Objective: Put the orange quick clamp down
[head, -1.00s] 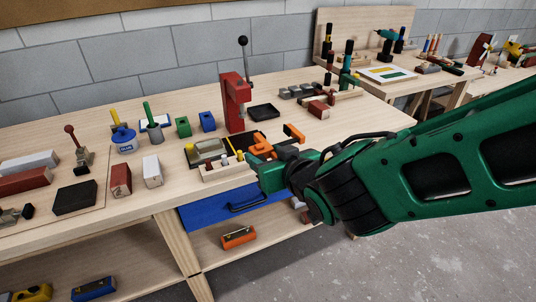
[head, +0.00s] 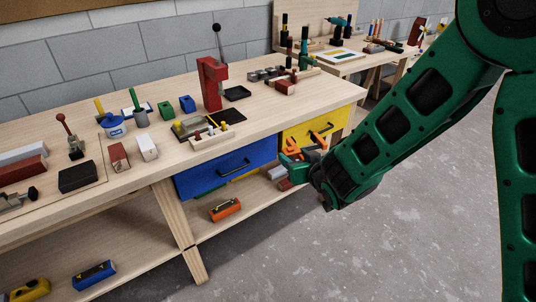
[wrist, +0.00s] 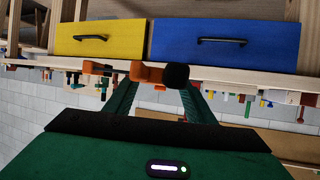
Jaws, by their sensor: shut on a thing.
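My gripper (head: 291,166) is shut on the orange quick clamp (head: 292,147) and holds it in the air in front of the workbench, by the yellow drawer. In the wrist view my gripper (wrist: 157,88) has its green fingers on either side of the orange clamp (wrist: 140,72), whose dark round end shows at the right. Part of the clamp is hidden by the gripper in the head view.
The workbench top (head: 70,125) carries a red press (head: 211,82), a dark mat and several blocks. Below its edge are a blue drawer (head: 210,175) and a yellow drawer (head: 334,121), both shut. An orange tool (head: 225,209) lies on the lower shelf. The floor at right is clear.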

